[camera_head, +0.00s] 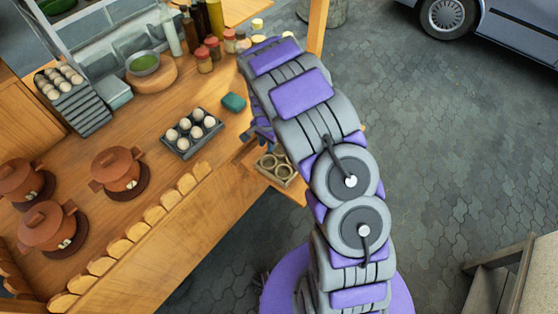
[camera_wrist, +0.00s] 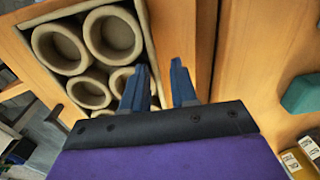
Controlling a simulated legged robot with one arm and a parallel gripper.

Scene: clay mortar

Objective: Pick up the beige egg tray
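The beige egg tray (camera_wrist: 147,30) is a square box with several round, empty-looking cups. It fills the upper left of the wrist view. In the head view the tray (camera_head: 287,181) sits on a wooden ledge beside the counter, partly covered by my arm. My gripper (camera_wrist: 160,68) is open, with two blue fingers apart. In the wrist view the left finger overlaps the tray's cups and the right finger lies just outside its right wall. I cannot tell whether either finger touches it. In the head view the gripper is mostly hidden behind my arm.
A dark tray of white eggs (camera_head: 191,133) and a teal block (camera_head: 234,102) stand on the counter. The teal block (camera_wrist: 301,94) also shows right of my gripper. Clay pots (camera_head: 118,166) are at the left. Paved floor is open at the right.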

